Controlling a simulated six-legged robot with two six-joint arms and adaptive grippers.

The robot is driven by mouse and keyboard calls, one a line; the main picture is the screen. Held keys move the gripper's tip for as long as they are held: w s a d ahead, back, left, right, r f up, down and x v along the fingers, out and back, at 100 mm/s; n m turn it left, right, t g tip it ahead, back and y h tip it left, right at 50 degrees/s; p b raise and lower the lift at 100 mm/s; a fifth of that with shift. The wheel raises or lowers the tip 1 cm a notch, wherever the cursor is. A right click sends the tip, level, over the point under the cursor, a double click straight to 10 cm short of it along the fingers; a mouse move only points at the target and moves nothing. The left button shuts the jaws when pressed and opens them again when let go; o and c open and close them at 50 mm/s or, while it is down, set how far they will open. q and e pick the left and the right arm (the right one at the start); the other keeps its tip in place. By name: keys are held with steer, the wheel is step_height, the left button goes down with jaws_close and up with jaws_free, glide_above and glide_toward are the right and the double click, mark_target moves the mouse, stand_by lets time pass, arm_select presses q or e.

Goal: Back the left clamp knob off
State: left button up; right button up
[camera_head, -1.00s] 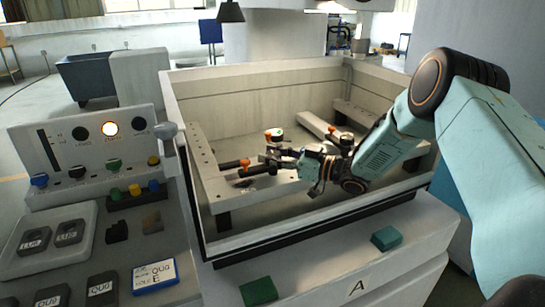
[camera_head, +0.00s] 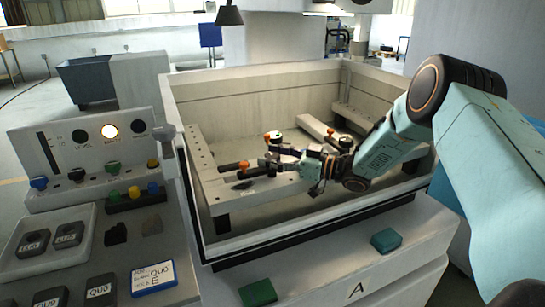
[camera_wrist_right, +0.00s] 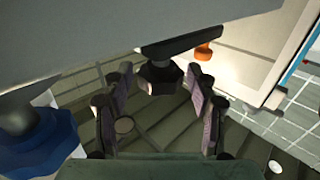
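My right gripper (camera_head: 270,161) reaches into the tank from the right, close above the light clamping rail (camera_head: 207,178). In the right wrist view its two padded fingers stand apart, with a dark lobed knob (camera_wrist_right: 160,78) showing between and just beyond their tips. A gap shows on each side of the knob; contact is not visible. A dark bar (camera_wrist_right: 185,42) lies above the knob. My left gripper is not in view.
A blue lobed knob (camera_wrist_right: 38,138) is at the wrist view's lower left, and an orange piece (camera_wrist_right: 203,53) at upper right. The tank walls (camera_head: 265,94) surround the work area. A control console (camera_head: 85,150) stands left. Green blocks (camera_head: 258,293) lie on the front ledge.

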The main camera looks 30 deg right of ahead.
mark_target(272, 155)
steer(key=shift+w+a+f, duration=0.1)
steer(key=shift+f, duration=0.05)
step_height(272, 155, up, 10)
steer(key=shift+r, duration=0.1)
stand_by(0.5)
